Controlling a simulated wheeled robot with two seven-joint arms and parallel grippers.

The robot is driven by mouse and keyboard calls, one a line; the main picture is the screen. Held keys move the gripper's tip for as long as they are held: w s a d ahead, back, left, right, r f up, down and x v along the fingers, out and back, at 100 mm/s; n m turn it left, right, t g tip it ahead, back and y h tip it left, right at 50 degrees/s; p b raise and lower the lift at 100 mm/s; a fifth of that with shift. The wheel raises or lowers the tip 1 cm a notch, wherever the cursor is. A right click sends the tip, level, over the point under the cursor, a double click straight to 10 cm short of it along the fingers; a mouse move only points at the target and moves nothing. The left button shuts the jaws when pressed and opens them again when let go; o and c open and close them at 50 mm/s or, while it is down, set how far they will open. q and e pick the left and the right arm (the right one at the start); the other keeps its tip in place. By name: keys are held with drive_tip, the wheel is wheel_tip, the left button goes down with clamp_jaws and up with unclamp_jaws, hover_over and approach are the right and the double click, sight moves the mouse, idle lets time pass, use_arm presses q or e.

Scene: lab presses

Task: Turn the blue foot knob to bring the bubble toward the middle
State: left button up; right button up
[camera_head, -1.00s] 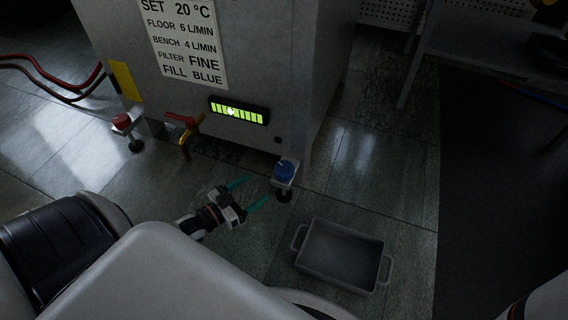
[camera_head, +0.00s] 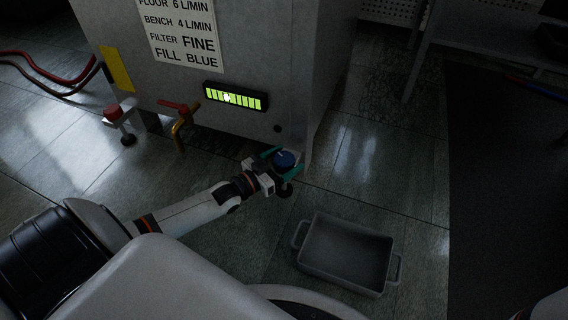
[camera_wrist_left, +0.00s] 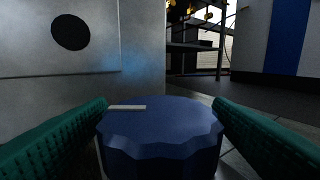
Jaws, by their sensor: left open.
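The blue foot knob (camera_head: 284,158) sits on a foot at the machine's lower right corner. It also fills the lower middle of the left wrist view (camera_wrist_left: 160,135), with a pale pointer line on its top toward the left. My left gripper (camera_head: 285,161) is open, with one green finger on each side of the knob. I cannot tell whether the fingers touch it. The bubble level (camera_head: 235,96) is a lit green strip on the machine's front, and its bright bubble (camera_head: 227,98) lies left of the strip's middle. My right gripper is not in view.
A red foot knob (camera_head: 113,112) stands at the machine's left corner. A tap with a red handle (camera_head: 180,118) sticks out from the front. A grey tray (camera_head: 345,257) lies on the floor right of my left arm. Red hoses (camera_head: 50,75) run at the far left.

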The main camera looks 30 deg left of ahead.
use_arm(q)
drive_tip(key=shift+c, duration=0.5)
drive_tip(key=c, duration=0.9)
drive_tip(key=shift+m+h, duration=0.3)
drive_tip(key=shift+a+m+g+h, duration=0.1)
drive_tip(key=shift+m+g+h, duration=0.35)
drive_tip(key=shift+h, duration=0.45)
drive_tip(key=m+g+h, duration=0.2)
drive_tip(key=h, duration=0.1)
drive_tip(key=shift+w+m+b, duration=0.1)
drive_tip(key=shift+m+b, duration=0.25)
drive_tip(key=shift+b, duration=0.05)
drive_tip(key=m+g+h, duration=0.4)
drive_tip(key=g, duration=0.1)
drive_tip(key=shift+h, duration=0.4)
drive_tip(key=shift+m+g+h, duration=1)
drive_tip(key=shift+m+g, duration=0.6)
drive_tip(key=shift+g, duration=0.55)
drive_tip(key=shift+g, duration=0.3)
